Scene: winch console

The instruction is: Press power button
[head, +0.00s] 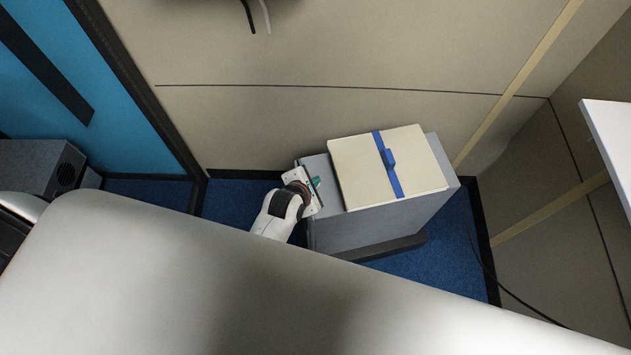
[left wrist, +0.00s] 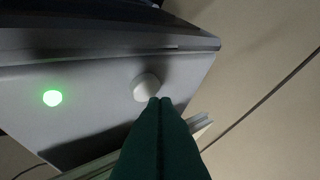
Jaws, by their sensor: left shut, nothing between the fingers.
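The grey console (head: 375,225) stands on the floor near the wall. My left gripper (head: 317,182) is at its left end, with green fingers. In the left wrist view the fingers (left wrist: 160,101) are shut and empty. Their tips overlap the lower edge of a round white button (left wrist: 145,85) on a pale grey panel (left wrist: 100,110); I cannot tell whether they touch it. A round green light (left wrist: 52,98) glows to the left on the same panel. Neither round part carries a readable label, and both are hidden in the head view. My right gripper is not in view.
A cream box or lid (head: 350,165) with a blue strap (head: 391,177) lies on the console. A beige wall (head: 330,120) rises close behind. A dark speaker-like box (head: 45,165) stands at far left.

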